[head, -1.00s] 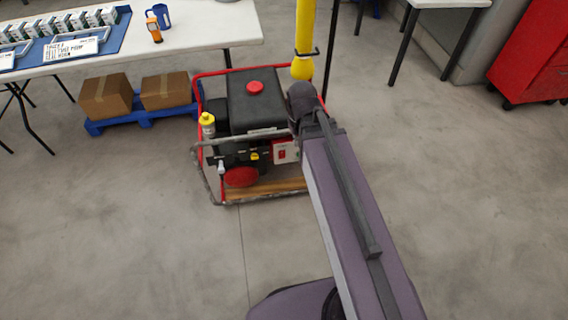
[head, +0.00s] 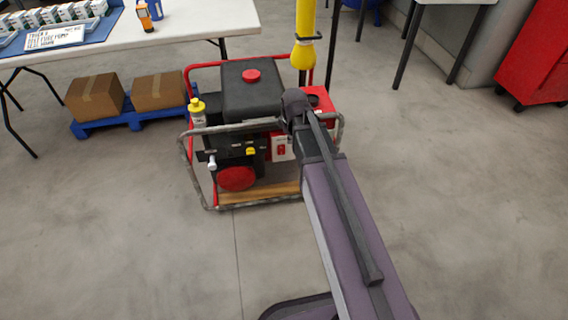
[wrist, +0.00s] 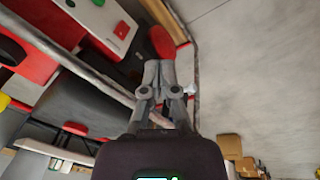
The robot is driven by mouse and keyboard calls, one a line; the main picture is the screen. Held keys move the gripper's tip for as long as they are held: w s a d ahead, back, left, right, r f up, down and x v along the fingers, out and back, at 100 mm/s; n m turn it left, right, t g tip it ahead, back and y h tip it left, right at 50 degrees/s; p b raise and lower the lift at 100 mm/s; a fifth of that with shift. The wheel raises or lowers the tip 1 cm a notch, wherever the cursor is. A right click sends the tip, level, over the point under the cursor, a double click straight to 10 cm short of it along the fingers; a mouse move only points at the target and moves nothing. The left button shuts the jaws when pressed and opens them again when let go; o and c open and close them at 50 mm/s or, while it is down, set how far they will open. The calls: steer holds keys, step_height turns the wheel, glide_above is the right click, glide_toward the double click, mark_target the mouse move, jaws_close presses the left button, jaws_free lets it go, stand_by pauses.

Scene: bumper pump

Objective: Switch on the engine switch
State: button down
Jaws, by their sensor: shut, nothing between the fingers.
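The engine unit (head: 250,100) is a black and red machine in a tubular frame on the floor. The engine switch (head: 281,149) is a small red rocker on a white panel (head: 289,155) at its front, left of my arm. In the wrist view a red switch (wrist: 122,30) shows on the white panel (wrist: 98,18) at upper left. My gripper (wrist: 158,68) is shut and empty, with its tips to the right of and below the panel, apart from the switch in the picture. In the head view my arm hides the gripper.
The frame's grey tube (head: 225,128) runs across the engine front; it also crosses the wrist view (wrist: 70,62). A red round starter (head: 236,178) and a yellow lever (head: 251,151) sit left of the panel. The floor in front is clear.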

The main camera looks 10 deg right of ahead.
mark_target(281, 150)
steer(key=w+f+n+b, duration=0.3)
steer(key=w+f+b, duration=0.1)
steer(key=f+b, duration=0.3)
steer(key=w+f+n+t+b, duration=0.1)
steer(key=w+f+n+b, duration=0.3)
steer(key=f+b, duration=0.3)
steer(key=shift+w+f+t, duration=0.3)
steer(key=shift+w+f, duration=0.1)
steer(key=shift+f, duration=0.3)
steer(key=shift+f+b, duration=0.1)
steer(key=shift+b, duration=0.25)
steer(key=w+f+b, duration=0.7)
steer(key=f+b, duration=0.2)
steer(key=shift+f+b, duration=0.35)
steer(key=shift+w, duration=0.15)
